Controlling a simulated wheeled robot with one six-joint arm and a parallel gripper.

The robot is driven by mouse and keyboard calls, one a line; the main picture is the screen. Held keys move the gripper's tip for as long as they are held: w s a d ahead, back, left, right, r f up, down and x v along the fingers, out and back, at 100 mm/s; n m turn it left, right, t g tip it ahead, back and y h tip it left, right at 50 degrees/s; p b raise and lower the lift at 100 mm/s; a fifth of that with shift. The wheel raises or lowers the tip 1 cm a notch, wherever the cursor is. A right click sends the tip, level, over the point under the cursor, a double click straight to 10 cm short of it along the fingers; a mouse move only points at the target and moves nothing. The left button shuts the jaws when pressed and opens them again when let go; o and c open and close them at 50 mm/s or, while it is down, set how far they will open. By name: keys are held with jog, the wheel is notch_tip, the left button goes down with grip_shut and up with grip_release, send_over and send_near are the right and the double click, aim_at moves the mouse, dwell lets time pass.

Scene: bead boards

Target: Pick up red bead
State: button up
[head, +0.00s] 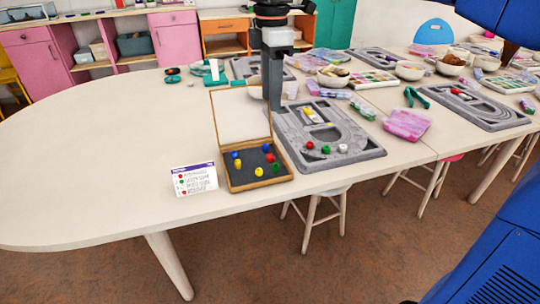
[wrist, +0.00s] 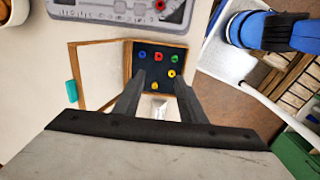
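A red bead (head: 270,158) lies in the dark tray of an open wooden box (head: 232,187); it also shows in the wrist view (wrist: 158,57). Blue, yellow and green beads lie around it, apart from it. Another red bead (head: 310,145) is on the grey bead board (head: 362,158) to the right, beside a green and a white bead. My gripper (head: 272,108) points down above the back of the box and board. In the wrist view my gripper (wrist: 160,80) has its fingers apart with nothing between them, and the box beads show beyond the tips.
The box's lid (head: 240,116) stands open at the back left. A printed card (head: 194,179) stands left of the box. More boards, bowls (head: 333,77) and a pink bag (head: 407,124) fill the right side. The table's left part (head: 90,170) is clear.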

send_over(271, 161)
jog(key=f, duration=1.1)
jog(key=shift+w+a+f, duration=0.1)
jog(key=shift+w+a, duration=0.05)
jog(key=shift+w, duration=0.2)
jog(key=shift+w+f, duration=0.2)
jog(key=shift+f, duration=2.9)
grip_shut()
